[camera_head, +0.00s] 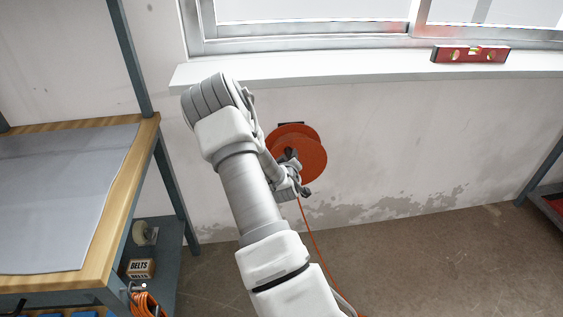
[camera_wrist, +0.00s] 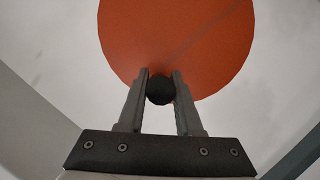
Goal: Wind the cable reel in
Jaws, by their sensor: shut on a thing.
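The orange cable reel (camera_head: 312,158) is mounted on the wall below the window, partly hidden behind my arm. Its orange disc (camera_wrist: 180,35) fills the upper part of the wrist view. My gripper (camera_wrist: 160,85) is shut on a round black knob (camera_wrist: 160,90) in front of the disc, seemingly the reel's crank handle. In the head view my gripper (camera_head: 296,170) is at the reel's lower left, and its fingertips are hard to make out. A thin orange cable (camera_head: 308,232) hangs from the reel and runs down onto the floor.
A workbench (camera_head: 135,185) with a grey mat stands at the left, with a shelf below holding a BELTS box (camera_head: 141,268). A coiled orange cord (camera_head: 146,303) hangs there. A red level (camera_head: 470,54) lies on the window sill (camera_head: 350,68).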

